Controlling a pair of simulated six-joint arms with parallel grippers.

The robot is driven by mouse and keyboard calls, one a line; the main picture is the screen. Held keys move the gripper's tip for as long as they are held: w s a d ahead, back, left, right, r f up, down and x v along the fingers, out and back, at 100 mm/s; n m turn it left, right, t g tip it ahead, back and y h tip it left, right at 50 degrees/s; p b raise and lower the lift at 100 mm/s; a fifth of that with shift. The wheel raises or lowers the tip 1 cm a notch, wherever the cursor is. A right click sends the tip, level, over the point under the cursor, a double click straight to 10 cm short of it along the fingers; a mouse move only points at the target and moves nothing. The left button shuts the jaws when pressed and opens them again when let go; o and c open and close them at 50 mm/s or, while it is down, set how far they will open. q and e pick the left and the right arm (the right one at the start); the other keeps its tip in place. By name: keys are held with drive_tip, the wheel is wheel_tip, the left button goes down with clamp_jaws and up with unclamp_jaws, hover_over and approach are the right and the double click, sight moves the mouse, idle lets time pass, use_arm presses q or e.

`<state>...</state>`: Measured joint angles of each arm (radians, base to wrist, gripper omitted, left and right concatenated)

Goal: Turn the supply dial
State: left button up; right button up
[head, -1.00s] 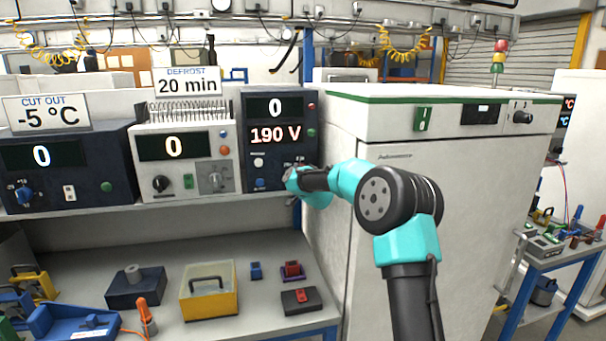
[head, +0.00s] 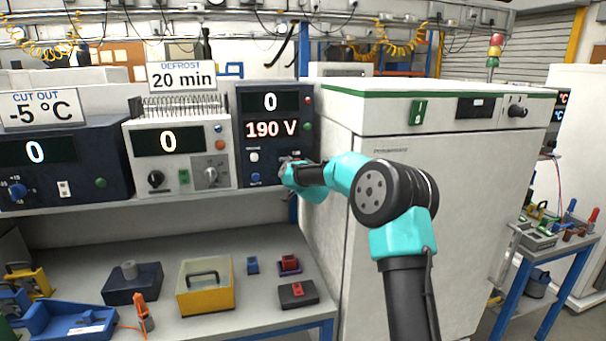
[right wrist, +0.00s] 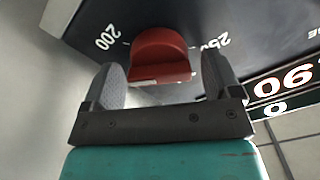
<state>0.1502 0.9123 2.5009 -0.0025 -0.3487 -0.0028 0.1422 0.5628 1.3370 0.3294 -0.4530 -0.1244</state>
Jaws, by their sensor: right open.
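The supply unit (head: 282,98) is a dark box with two displays, showing 0 above and 190 V below. Its red supply dial (right wrist: 161,54) shows in the right wrist view, on a dark panel marked 200 and 250. My right gripper (right wrist: 164,76) is open, with one finger on each side of the dial's near part. I cannot tell whether either finger touches it. In the head view my right gripper (head: 289,173) is at the supply unit's lower right and hides the dial. My left gripper is not in view.
A white defrost unit (head: 200,140) and a dark cut-out unit (head: 90,175) stand left of the supply unit on the shelf. A tall white cabinet (head: 430,190) stands close on the right. The bench (head: 230,250) below holds a yellow box (head: 205,297) and small parts.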

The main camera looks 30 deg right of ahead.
drive_tip(key=v, duration=1.7)
drive_tip(key=shift+s, duration=0.15)
drive_tip(key=shift+a, duration=0.15)
drive_tip(key=n, duration=0.3)
drive_tip(key=f+n, duration=0.1)
drive_tip(key=n, duration=0.1)
drive_tip(key=shift+w, duration=0.3)
drive_tip(key=shift+w, duration=0.15)
drive_tip(key=x, duration=1.7)
